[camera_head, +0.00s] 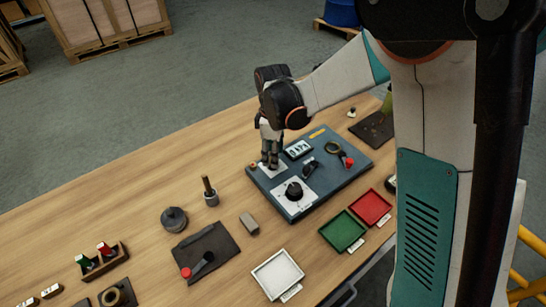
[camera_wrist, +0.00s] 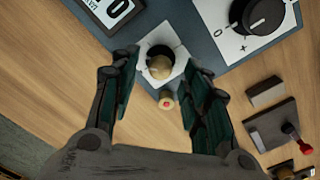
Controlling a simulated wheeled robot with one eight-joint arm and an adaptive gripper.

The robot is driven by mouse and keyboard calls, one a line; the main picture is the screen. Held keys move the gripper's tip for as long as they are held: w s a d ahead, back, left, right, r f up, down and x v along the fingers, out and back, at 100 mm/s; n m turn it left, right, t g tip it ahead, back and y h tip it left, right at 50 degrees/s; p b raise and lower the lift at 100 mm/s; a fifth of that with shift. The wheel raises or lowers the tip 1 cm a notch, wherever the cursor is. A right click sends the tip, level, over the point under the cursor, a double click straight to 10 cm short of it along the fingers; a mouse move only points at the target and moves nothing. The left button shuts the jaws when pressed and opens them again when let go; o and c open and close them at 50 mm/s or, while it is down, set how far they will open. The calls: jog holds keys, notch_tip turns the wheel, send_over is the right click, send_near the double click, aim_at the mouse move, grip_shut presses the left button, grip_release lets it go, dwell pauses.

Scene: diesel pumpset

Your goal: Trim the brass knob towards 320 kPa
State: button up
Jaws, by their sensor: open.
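The brass knob (camera_wrist: 160,66) sits in a dark ring on a white plate, in the wrist view. My gripper (camera_wrist: 161,72) is open, with one finger on each side of the knob. Gaps show between the fingers and the knob, and I cannot tell how far the fingertips reach down. In the head view my gripper (camera_head: 270,163) points down over the left end of the blue panel (camera_head: 325,180) and hides the knob. A number readout (camera_head: 299,148) is beside it; its digits are too small to read there. The wrist view cuts off the readout (camera_wrist: 118,10), with a 0 showing.
A small brass piece with a red dot (camera_wrist: 167,100) is close beside the knob, between my fingers. A black dial (camera_head: 294,190) and a red-tipped lever (camera_head: 347,160) are on the panel. Green (camera_head: 343,231), red (camera_head: 371,208) and white (camera_head: 278,275) trays stand in front.

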jog(key=shift+f, duration=0.55)
grip_shut()
jog(key=shift+m, duration=0.4)
jog(key=m, duration=0.3)
jog(key=shift+m+b, duration=0.35)
jog(key=shift+m, duration=1.65)
